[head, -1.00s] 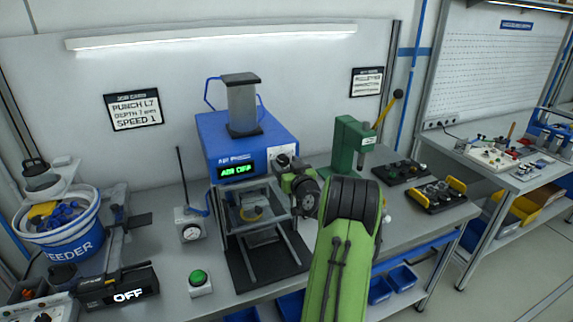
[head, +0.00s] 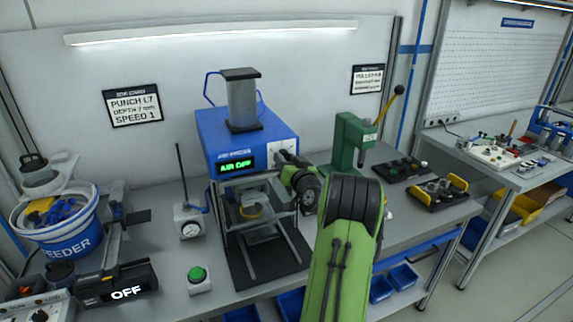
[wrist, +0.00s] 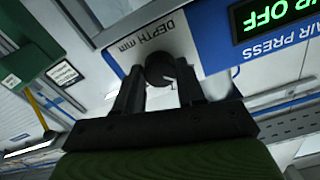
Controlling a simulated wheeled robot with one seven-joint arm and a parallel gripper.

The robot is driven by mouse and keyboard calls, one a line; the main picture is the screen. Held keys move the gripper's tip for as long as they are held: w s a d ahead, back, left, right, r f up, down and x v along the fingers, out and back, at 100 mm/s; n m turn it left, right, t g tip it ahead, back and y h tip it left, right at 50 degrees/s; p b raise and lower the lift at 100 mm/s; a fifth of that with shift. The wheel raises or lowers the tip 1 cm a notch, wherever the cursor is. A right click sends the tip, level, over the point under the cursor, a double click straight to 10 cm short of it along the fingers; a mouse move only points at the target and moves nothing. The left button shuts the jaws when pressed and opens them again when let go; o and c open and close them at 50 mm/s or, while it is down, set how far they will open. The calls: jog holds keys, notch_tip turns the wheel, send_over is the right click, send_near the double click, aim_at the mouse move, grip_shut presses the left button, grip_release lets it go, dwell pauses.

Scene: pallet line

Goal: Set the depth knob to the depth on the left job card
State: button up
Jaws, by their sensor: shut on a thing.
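The left job card (head: 133,105) on the back wall reads "PUNCH L7, DEPTH 7 mm, SPEED 1" in the head view. The blue air press (head: 220,135) stands in the middle of the bench, its green display (head: 234,163) reading "AIR OFF". The black depth knob (wrist: 160,68) sits on a white panel marked "DEPTH mm" in the wrist view. My gripper (wrist: 160,88) is shut on the knob, with a finger on each side. The knob's setting cannot be read. In the head view my arm partly hides the knob and gripper.
A green hand press (head: 350,140) stands right of the air press. A green button box (head: 198,280) and a dial gauge stand (head: 188,222) are at its left. A blue feeder bucket (head: 65,225) is at far left.

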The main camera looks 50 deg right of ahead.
jog(key=m+b, duration=0.1)
jog(key=m, duration=0.3)
jog(key=shift+m, duration=2.3)
jog(key=o, duration=1)
jog(key=shift+o, duration=0.2)
jog(key=b+v, duration=0.4)
jog(key=v, duration=1.1)
jog(key=shift+s+a+b, duration=0.2)
jog(key=shift+s+b, duration=0.15)
jog(key=shift+f, duration=0.1)
